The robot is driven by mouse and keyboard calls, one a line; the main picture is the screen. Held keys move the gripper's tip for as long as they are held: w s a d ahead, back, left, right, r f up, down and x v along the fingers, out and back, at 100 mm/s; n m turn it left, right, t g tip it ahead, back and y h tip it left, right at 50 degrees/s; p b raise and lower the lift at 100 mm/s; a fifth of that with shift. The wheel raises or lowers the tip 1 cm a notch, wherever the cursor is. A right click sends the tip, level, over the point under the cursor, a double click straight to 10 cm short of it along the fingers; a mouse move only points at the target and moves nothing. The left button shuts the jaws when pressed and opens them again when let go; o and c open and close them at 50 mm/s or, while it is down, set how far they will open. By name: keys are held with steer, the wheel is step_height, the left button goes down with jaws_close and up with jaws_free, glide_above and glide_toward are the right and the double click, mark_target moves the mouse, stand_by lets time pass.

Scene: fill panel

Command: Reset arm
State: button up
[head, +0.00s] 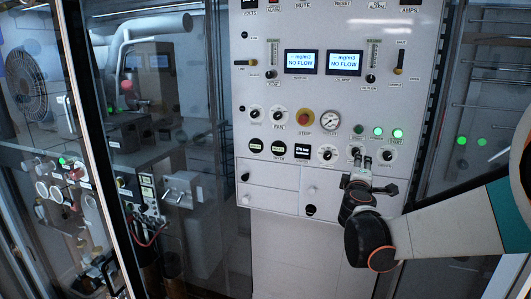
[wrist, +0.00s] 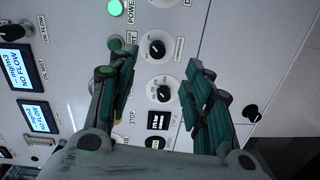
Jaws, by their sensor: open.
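My gripper (head: 364,165) is open and empty in front of the lower right part of the white control panel (head: 270,210). In the wrist view its two green-padded fingers (wrist: 160,88) stand apart, with a black-and-white knob (wrist: 163,93) on the panel seen between them. I cannot tell the exact distance from the fingertips to the panel. My arm comes in from the right in the head view, bent at the wrist joint below the gripper.
The panel carries two NO FLOW displays (head: 302,62), a red-and-yellow stop button (head: 306,118), a pressure gauge (head: 332,121), several knobs and lit green buttons (head: 397,133). Glass panes (head: 180,150) with machinery behind them stand to the left. More glass (head: 480,120) is on the right, behind my arm.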

steer(key=s+a+f+m+g+y+b, duration=0.15)
steer(key=s+m, duration=0.25)
steer(key=s, duration=0.5)
steer(key=s+f+m+g+h+b, duration=0.1)
steer(key=s+f+m+g+b, duration=0.2)
steer(key=s, duration=0.5)
steer(key=s+a+f+m+g+y, duration=0.1)
steer(key=s+a+f+y, duration=0.1)
steer(key=s+a+f, duration=0.2)
steer(key=s+a+f+m+g+y+b, duration=0.1)
steer(key=s+a+f, duration=0.3)
steer(key=s, duration=0.5)
steer(key=s+a+f+m+g+y, duration=0.2)
steer(key=s+a+f+y, duration=0.2)
steer(key=s, duration=0.3)
steer(key=shift+f+m+b, duration=0.4)
steer(key=shift+f, duration=0.25)
steer(key=shift+c, duration=0.6)
